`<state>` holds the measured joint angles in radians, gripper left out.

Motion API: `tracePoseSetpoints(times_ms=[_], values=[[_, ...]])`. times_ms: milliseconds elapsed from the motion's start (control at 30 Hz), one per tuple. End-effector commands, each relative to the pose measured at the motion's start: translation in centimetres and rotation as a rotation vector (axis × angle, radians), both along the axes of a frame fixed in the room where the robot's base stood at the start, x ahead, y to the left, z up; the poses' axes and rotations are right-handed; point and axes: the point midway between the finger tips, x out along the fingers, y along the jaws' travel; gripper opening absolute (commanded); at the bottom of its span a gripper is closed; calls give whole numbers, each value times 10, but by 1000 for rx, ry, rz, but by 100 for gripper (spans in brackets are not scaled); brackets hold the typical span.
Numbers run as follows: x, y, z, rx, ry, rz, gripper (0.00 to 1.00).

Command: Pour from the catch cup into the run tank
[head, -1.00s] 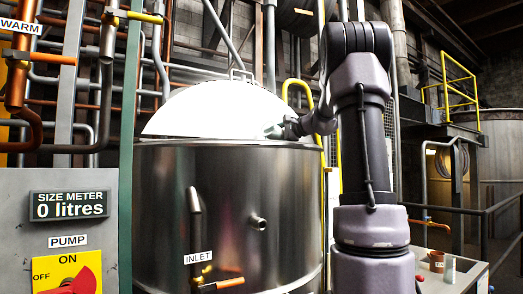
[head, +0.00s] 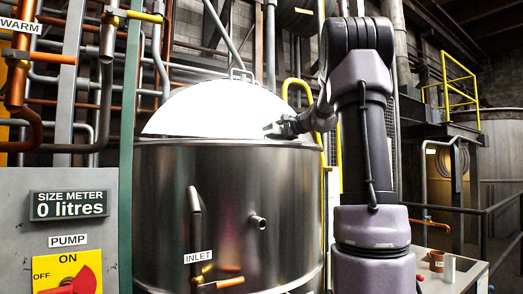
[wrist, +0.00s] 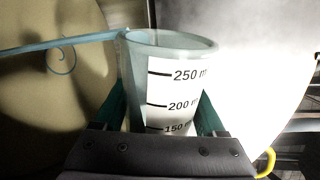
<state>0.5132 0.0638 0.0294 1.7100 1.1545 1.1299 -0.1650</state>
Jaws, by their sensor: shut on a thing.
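The catch cup (wrist: 180,65) is a pale translucent cup with a white millilitre scale, seen in the wrist view. My gripper (wrist: 163,115) is shut on it, with a green finger on each side. A thin pale-blue stream (wrist: 60,44) runs from the cup's rim to the left across a beige surface (wrist: 50,85) with a blue curl on it. In the head view my gripper (head: 277,130) is over the right side of the steel run tank (head: 225,200), under its raised white lid (head: 215,108). The cup is hard to make out there, and the tank's inside is hidden.
The size meter (head: 69,204) reads 0 litres, above a red pump switch (head: 75,282) at the lower left. A yellow curved rail (head: 300,85) stands beside the tank. A bench (head: 450,270) at the lower right holds a brown mug (head: 437,260) and a small grey cylinder.

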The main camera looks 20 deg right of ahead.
Motion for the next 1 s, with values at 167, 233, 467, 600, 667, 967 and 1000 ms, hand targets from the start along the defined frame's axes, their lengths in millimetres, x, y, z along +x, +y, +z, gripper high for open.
tracePoseSetpoints(times_ms=[167,233,467,600,667,967,1000], values=[[-1,1,2,-14,-8,0,0],[-1,2,2,-20,-11,0,0],[-2,3,3,-40,-21,0,0],[-2,4,4,-52,-26,0,0],[-3,5,5,-57,-29,0,0],[-3,6,6,-83,-41,0,0],[-3,6,6,-87,-43,0,0]])
